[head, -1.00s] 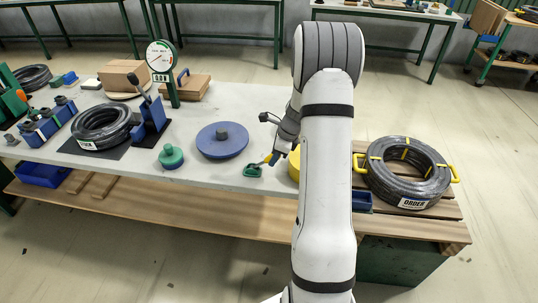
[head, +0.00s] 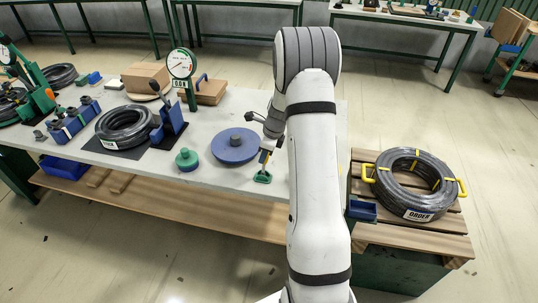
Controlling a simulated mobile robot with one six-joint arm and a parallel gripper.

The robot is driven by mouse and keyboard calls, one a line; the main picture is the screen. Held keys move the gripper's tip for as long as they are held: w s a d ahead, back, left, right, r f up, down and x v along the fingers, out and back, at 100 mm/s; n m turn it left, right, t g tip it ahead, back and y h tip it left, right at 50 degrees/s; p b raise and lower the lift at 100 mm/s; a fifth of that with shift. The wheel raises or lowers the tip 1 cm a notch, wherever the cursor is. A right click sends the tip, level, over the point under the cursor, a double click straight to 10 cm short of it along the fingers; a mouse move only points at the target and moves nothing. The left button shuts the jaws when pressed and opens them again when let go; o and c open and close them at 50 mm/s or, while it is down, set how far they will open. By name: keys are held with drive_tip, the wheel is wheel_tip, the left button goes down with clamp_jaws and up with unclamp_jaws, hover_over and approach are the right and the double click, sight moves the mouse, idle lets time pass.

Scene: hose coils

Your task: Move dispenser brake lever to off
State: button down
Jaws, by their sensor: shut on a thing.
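A small green base (head: 262,178) sits on the grey table near its front edge, left of my arm. A short lever (head: 265,163) rises from it, close to upright and leaning slightly right; I take it as the brake lever. My gripper (head: 266,155) is shut on the upper part of this lever, above the base. The fingers are small here and the lever's top is hidden between them. Any off marking is too small to read. A blue disc (head: 226,151) with a grey hub lies just left of my gripper.
A green knob (head: 187,160), a dial gauge on a post (head: 180,64) and a black hose coil (head: 124,123) stand further left. A hose coil labelled ORDER (head: 408,165) lies on a slatted pallet at right. My arm hides the table's right part.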

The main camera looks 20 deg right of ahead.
drive_tip(key=shift+w+a, duration=0.4)
drive_tip(key=shift+a, duration=0.05)
idle(0.3)
drive_tip(key=c, duration=1.2)
unclamp_jaws()
drive_tip(key=shift+w+a+f, duration=0.1)
drive_tip(key=shift+w+a, duration=0.05)
drive_tip(key=shift+o, duration=0.3)
drive_tip(key=shift+b+v, duration=0.6)
drive_tip(key=shift+v, duration=3.4)
